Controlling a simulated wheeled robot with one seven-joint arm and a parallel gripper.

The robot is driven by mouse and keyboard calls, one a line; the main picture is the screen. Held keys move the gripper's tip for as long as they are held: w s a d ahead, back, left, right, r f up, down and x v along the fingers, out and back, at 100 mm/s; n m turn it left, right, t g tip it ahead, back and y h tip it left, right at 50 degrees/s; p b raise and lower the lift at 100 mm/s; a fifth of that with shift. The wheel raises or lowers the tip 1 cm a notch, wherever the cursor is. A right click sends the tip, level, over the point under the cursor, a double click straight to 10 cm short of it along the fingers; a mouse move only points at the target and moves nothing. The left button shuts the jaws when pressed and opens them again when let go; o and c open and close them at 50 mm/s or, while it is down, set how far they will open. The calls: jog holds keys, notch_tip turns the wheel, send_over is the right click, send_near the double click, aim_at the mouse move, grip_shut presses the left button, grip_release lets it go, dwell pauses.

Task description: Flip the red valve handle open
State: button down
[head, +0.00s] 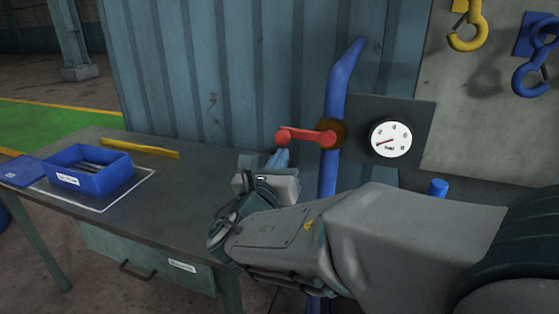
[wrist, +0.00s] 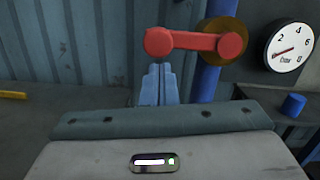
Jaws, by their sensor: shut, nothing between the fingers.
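The red valve handle (head: 307,136) lies nearly horizontal, reaching left from a brown-gold valve body on the blue pipe. It also shows in the wrist view (wrist: 195,43), with its rounded free end at the left. My gripper (head: 279,156) is shut and empty. Its blue fingertips (wrist: 158,72) point up just below the free end of the handle. They look very close to it, but I cannot tell whether they touch.
The blue pipe (head: 343,85) runs upright behind the handle. A pressure gauge (head: 390,137) sits right of it. A workbench (head: 185,205) at left holds a blue bin (head: 115,175) and a yellow bar (head: 140,148). Hooks (head: 467,30) hang upper right. Corrugated wall (head: 220,80) stands behind.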

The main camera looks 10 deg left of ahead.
jog(key=shift+a+r+m+b, duration=0.1)
jog(key=shift+r+m+b, duration=0.2)
jog(key=shift+m, duration=0.2)
